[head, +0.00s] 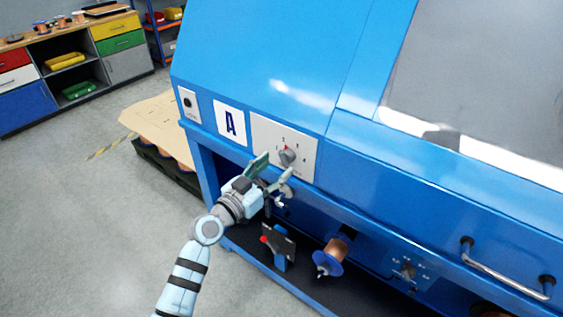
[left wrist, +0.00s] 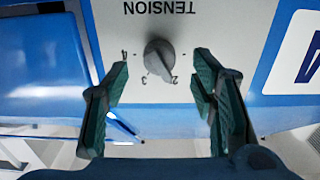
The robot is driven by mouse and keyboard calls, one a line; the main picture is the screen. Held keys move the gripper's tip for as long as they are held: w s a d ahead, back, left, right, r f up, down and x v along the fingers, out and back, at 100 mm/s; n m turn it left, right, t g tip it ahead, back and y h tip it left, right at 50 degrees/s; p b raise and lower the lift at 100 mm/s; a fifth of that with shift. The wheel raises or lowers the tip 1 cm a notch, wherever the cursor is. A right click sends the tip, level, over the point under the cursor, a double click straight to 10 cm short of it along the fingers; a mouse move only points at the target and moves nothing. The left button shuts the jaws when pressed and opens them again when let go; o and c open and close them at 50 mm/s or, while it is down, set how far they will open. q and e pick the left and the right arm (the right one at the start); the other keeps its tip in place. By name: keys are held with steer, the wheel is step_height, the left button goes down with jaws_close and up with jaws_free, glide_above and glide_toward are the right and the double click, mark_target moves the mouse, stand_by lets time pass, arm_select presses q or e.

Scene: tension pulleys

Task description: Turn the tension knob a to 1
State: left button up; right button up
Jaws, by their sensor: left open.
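The tension knob (head: 288,156) is a grey dial on a pale plate beside the letter A sign (head: 229,122). In the left wrist view the knob (left wrist: 159,58) appears upside down under the word TENSION, and its pointer seems to be towards the 2. The 2, 3 and 4 show there; the 1 is not clearly visible, perhaps behind a finger. My left gripper (head: 275,170) is open just in front of the plate. In the left wrist view its green-padded fingers (left wrist: 160,87) stand on either side of the knob, apart from it. My right gripper is not in view.
The blue machine (head: 265,60) fills the middle and right. Below the knob are a copper spool (head: 338,248) and a dark bracket (head: 279,240). A metal handle (head: 505,268) sits at right. A pallet with cardboard (head: 155,118) stands at left. The floor at lower left is clear.

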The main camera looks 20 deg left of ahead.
mark_target(283, 162)
arm_select(q)
steer(key=x, duration=0.3)
steer(key=shift+w+d, duration=0.1)
steer(key=shift+w, duration=0.2)
steer(key=c, duration=1.1)
steer(key=shift+c, duration=0.2)
steer(key=shift+n, duration=0.3)
steer(key=n, duration=0.5)
steer(key=shift+d, duration=0.1)
steer(key=n+p, duration=0.1)
steer(key=n, duration=0.5)
steer(key=shift+n, duration=0.3)
